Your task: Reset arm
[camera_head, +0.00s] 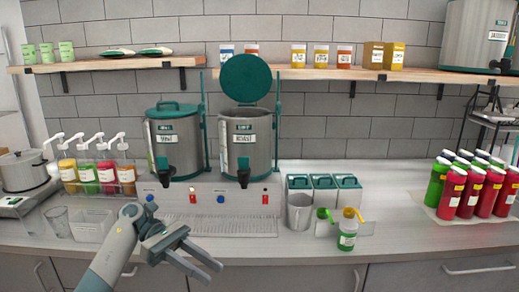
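My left arm comes in from the bottom left. My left gripper (207,266) is in front of the counter's front edge, pointing right and down. Its two fingers are apart with nothing seen between them. My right gripper is not in the head view. No cup sealer can be clearly picked out.
The counter (405,228) holds two steel dispensers (175,142), one with its round green lid (246,78) raised. The counter is clear between jar and bottles.

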